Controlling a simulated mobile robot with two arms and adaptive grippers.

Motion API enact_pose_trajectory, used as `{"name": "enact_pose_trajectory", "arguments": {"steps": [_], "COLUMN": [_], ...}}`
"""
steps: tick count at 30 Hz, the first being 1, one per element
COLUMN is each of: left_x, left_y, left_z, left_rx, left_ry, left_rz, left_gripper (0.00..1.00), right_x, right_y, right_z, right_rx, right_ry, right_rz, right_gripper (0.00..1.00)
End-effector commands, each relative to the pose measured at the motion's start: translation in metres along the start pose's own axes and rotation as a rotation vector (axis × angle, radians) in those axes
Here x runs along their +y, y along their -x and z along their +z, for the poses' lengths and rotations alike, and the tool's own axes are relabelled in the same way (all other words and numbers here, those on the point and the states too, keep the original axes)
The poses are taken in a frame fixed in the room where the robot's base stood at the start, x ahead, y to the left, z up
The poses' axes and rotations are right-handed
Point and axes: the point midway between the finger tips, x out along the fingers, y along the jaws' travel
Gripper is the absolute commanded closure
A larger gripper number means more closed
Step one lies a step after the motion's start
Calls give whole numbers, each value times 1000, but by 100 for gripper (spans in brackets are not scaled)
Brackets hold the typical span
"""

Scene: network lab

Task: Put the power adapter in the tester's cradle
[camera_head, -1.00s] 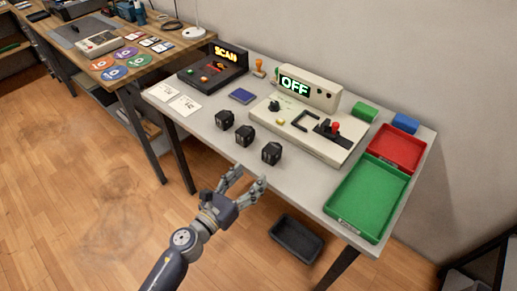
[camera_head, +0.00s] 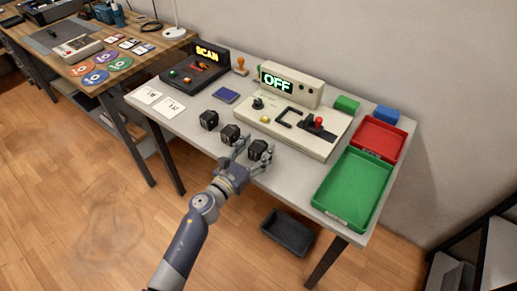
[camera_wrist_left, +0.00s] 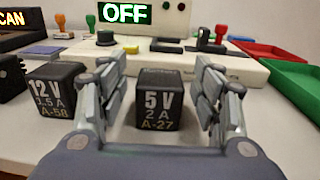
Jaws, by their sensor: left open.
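Three black power adapters stand in a row on the grey table: a left one (camera_head: 208,120), a middle one (camera_head: 230,134) and a right one (camera_head: 258,150). In the left wrist view the right adapter (camera_wrist_left: 158,99) reads "5V 2A A-27" and a neighbour (camera_wrist_left: 56,92) reads "12V 0.5A A-58". My left gripper (camera_head: 254,149) is open, its fingers on either side of the 5V adapter, with small gaps visible. The cream tester (camera_head: 300,129) stands behind, its screen (camera_head: 277,83) showing OFF. Its black bracket-shaped cradle (camera_head: 288,118) looks empty. My right gripper is not in view.
A dark scanner (camera_head: 195,75) reads SCAN at the back left. Red (camera_head: 379,139) and green (camera_head: 352,188) trays fill the right side. A dark bin (camera_head: 287,233) is on the floor.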

Motion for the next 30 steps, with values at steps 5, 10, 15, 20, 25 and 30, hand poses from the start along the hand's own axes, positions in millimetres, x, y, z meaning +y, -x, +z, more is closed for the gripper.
{"name": "enact_pose_trajectory", "arguments": {"steps": [5,10,15,20,25,30], "left_x": [0,0,0,0,0,0], "left_y": [-8,-8,-8,-8,-8,-8], "left_z": [-1,-1,-1,0,0,7], "left_rx": [1,1,1,0,0,0], "left_ry": [-1,-1,-1,-1,-1,-2], "left_rz": [0,0,0,0,0,-1], "left_gripper": [40,42,81,97,97,97], "right_x": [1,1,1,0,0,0], "right_y": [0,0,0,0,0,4], "right_z": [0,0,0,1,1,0], "right_rx": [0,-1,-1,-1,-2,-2], "right_ry": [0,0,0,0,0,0], "right_rz": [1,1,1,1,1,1], "right_gripper": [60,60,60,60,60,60]}}
